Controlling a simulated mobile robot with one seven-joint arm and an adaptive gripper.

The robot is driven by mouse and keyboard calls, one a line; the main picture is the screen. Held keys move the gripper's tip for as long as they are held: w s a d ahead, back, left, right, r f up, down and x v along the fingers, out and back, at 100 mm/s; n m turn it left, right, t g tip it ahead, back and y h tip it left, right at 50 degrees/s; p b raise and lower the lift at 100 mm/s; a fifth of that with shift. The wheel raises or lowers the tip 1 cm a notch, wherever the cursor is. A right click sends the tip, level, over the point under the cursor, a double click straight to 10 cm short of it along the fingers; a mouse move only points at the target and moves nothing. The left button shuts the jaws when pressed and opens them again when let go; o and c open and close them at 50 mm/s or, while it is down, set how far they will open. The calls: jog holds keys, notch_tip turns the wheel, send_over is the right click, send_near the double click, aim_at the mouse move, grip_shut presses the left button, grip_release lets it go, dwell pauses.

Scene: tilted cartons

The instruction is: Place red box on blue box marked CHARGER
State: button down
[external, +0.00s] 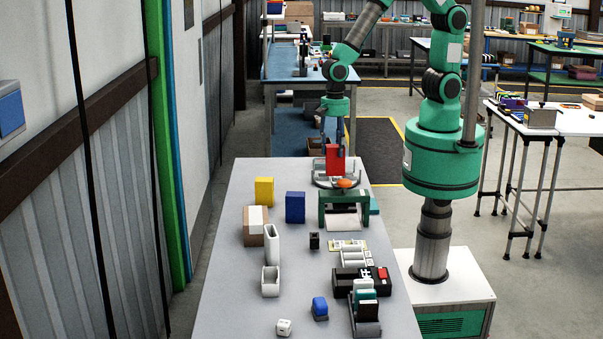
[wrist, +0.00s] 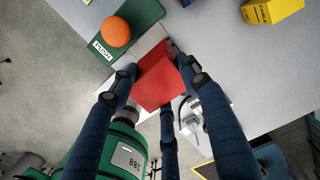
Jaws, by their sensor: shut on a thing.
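A red box (external: 335,160) is held tilted in my gripper (external: 336,150) at the far end of the grey table, above a round grey device. In the wrist view my gripper (wrist: 158,78) has its dark blue fingers closed around the red box (wrist: 161,80). The blue box (external: 295,207) stands upright on the table, to the left of and nearer the camera than my gripper. Its marking cannot be read. In the wrist view only a sliver of blue (wrist: 187,2) shows at the top edge.
A yellow box (external: 264,191) stands left of the blue box; its label reads CABLE in the wrist view (wrist: 272,10). A green stand (external: 343,197) with an orange button (external: 347,183) is close by my gripper. A brown carton (external: 253,233), white holders and tools occupy the nearer table.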

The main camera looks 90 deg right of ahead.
jog(key=shift+w+p, duration=0.1)
jog(key=shift+p, duration=0.2)
jog(key=w+a, duration=0.3)
jog(key=w, duration=0.4)
jog(key=w+a+f, duration=0.1)
jog(key=w+a, duration=0.2)
jog(key=w, duration=0.4)
jog(key=shift+f, duration=0.15)
jog(key=shift+a, duration=0.15)
jog(key=shift+w+a+f+b, duration=0.1)
jog(key=shift+w+f+b, duration=0.05)
jog(key=shift+f, duration=0.75)
jog(key=shift+w+f+b, duration=0.15)
jog(key=shift+f, duration=0.75)
jog(key=shift+f, duration=0.1)
jog(key=c, duration=0.9)
grip_release()
